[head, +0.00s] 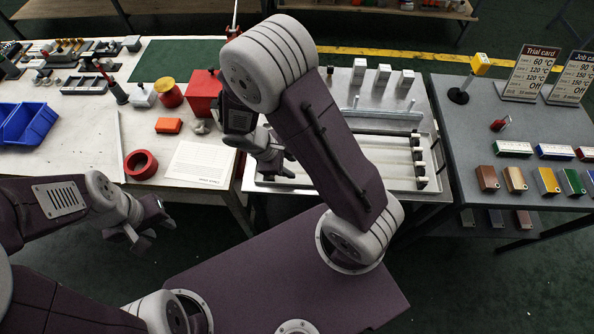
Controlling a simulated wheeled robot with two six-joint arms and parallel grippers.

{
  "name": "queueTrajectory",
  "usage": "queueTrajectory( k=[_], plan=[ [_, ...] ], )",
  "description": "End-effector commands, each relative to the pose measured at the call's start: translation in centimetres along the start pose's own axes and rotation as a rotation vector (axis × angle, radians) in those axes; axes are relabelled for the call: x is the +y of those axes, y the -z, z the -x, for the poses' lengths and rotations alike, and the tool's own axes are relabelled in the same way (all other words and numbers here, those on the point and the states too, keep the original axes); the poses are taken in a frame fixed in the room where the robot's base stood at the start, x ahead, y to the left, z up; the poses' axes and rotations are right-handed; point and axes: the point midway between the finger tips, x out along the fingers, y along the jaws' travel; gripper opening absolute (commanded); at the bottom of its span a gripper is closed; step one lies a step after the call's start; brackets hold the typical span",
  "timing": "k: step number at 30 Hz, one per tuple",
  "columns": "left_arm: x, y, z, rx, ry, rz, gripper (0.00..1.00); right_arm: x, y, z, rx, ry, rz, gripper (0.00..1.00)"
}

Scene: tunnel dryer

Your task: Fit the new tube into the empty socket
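A pale tube (387,114) lies across the back of the metal table, behind the shallow tray (432,192). The tray holds long pale tubes or bars (384,141) lying left to right, with several dark-and-pale end sockets (419,168) at its right end. My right arm covers the tray's middle, so I cannot tell which socket is empty. My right gripper (268,160) hangs over the tray's left end; whether it is open or holds anything is unclear. My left gripper (150,236) is open and empty, in front of the left table's front edge.
The left table carries a red box (203,92), a red ring (141,164), a paper sheet (201,163) and blue bins (27,122). Several white-topped blocks (383,74) stand behind the tube. The right table holds sign cards (531,73) and coloured blocks (545,181).

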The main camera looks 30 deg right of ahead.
Motion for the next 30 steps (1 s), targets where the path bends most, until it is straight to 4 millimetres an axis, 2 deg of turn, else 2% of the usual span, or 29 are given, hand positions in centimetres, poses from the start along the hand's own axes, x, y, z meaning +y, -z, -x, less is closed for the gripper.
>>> queueTrajectory(
  k=[5,12,20,21,24,25,30],
  plan=[
    [0.0,0.1,-0.2,0.001,0.0,0.0,0.36,-0.1,0.0,-0.8,0.0,0.001,0.0,0.37],
    [0.0,-0.1,-1.4,0.001,0.0,0.0,0.36,-0.6,0.1,-5.1,-0.001,0.002,0.0,0.37],
    [0.0,-0.1,-1.4,0.001,0.0,0.0,0.36,-0.5,0.1,-5.6,0.002,0.001,-0.001,0.37],
    [0.0,-0.1,-1.4,0.001,0.0,0.0,0.36,-0.5,0.1,-5.5,0.002,0.001,-0.001,0.34],
    [0.0,-0.1,-1.4,0.001,0.0,0.0,0.36,-0.5,0.1,-5.5,0.002,0.0,-0.001,0.06],
    [0.0,-0.1,-1.4,0.001,0.0,0.0,0.36,-0.5,0.1,-5.5,0.002,0.0,-0.001,0.0],
    [0.0,-0.1,-1.4,0.001,0.0,0.0,0.36,-0.5,0.1,-5.5,0.002,0.0,-0.001,0.0]
  ],
)
